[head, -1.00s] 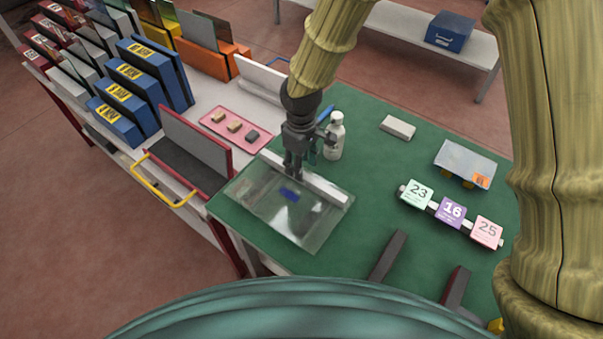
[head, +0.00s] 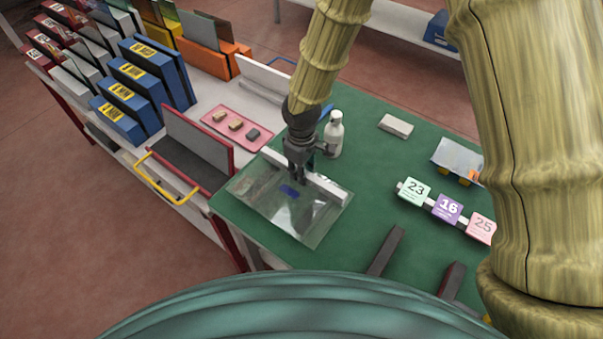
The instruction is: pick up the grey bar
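My gripper (head: 299,179) points down at the middle of a long pale bar (head: 328,187) on the green table, by the back edge of a clear glass sheet (head: 318,228). Its fingertips overlap the bar in the picture; I cannot tell whether they touch or grip it. A blue mark (head: 289,191) shows on the glass.
A white bottle (head: 334,135) stands just behind my gripper. A pale block (head: 396,126), a small plate on yellow supports (head: 457,158) and numbered cards (head: 447,207) are to the right. A red-edged tray with a yellow handle (head: 165,181) and blue boxes (head: 140,85) are left.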

